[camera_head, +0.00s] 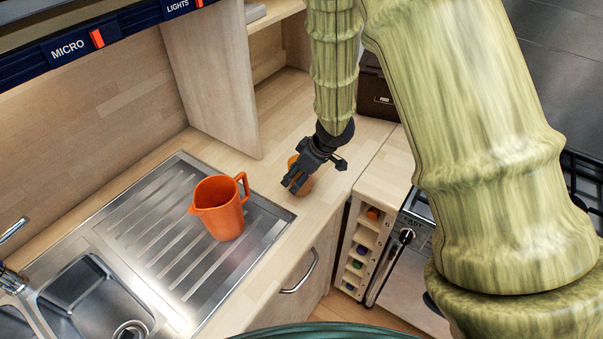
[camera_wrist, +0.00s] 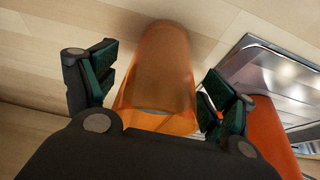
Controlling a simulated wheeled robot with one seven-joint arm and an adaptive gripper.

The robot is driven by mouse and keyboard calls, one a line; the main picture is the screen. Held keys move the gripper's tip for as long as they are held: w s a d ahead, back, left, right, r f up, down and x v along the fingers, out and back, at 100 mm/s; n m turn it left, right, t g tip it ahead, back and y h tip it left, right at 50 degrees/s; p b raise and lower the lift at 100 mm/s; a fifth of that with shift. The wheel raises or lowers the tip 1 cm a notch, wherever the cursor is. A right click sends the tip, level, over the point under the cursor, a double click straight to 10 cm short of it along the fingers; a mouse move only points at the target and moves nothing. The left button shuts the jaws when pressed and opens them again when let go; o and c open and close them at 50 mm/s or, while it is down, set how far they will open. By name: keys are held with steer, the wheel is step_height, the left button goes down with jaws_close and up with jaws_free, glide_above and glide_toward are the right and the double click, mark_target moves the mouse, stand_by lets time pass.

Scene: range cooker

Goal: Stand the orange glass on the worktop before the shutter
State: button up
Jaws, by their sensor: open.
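The orange glass (camera_head: 305,183) is on the wooden worktop (camera_head: 318,210), just right of the sink drainer, and is partly hidden by my gripper in the head view. My gripper (camera_head: 294,184) is down at the glass with its jaws open. In the wrist view the see-through orange glass (camera_wrist: 160,75) lies between the two spread fingers (camera_wrist: 155,100), with a gap visible on the left; contact on the right cannot be told. A shutter cannot be clearly made out; a pale upright wooden panel (camera_head: 215,75) stands behind.
An orange jug (camera_head: 220,208) stands on the steel drainer, left of my gripper; it also shows in the wrist view (camera_wrist: 268,135). A dark brown box (camera_head: 376,92) is at the back. A spice rack (camera_head: 361,250) and cooker are right. Worktop behind the glass looks clear.

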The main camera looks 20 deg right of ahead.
steer(key=shift+r, duration=0.15)
steer(key=p+v, duration=0.1)
steer(key=v, duration=1.1)
steer(key=shift+p, duration=0.35)
